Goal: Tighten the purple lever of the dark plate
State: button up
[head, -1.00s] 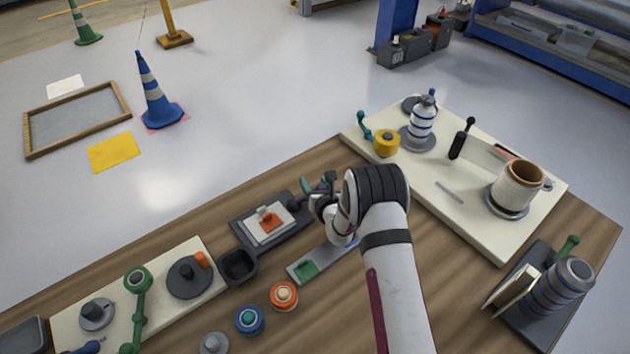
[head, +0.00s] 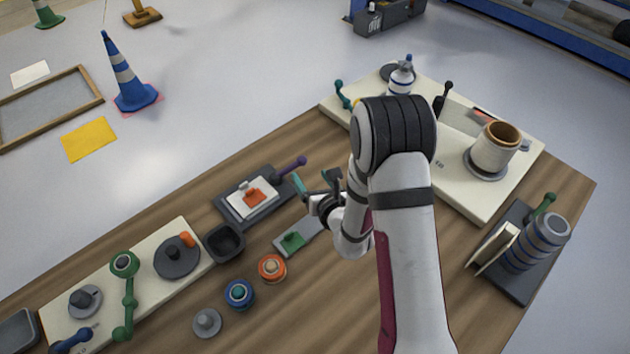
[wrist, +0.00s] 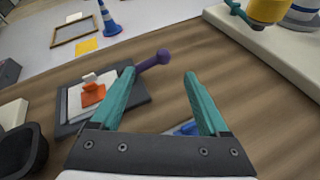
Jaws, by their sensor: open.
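The dark plate (head: 268,210) lies on the wooden table, with a white sheet and an orange block on it. Its purple lever (head: 289,166) sticks out from the plate's far right corner, pointing away to the upper right. In the wrist view the purple lever (wrist: 153,60) shows beyond and between the teal fingertips, nearer the left one. My gripper (wrist: 161,73) is open and empty. In the head view my gripper (head: 316,180) is just right of the dark plate, apart from the lever. The lever's pivot is partly hidden by the left finger in the wrist view.
A grey strip with a green block (head: 291,240) lies in front of the plate, partly under my arm. A black bin (head: 225,243) stands left of it. A cream board (head: 468,195) with a mug (head: 494,148) is at the right. Orange and blue round knobs (head: 240,294) stand in front.

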jog(key=shift+v, duration=1.1)
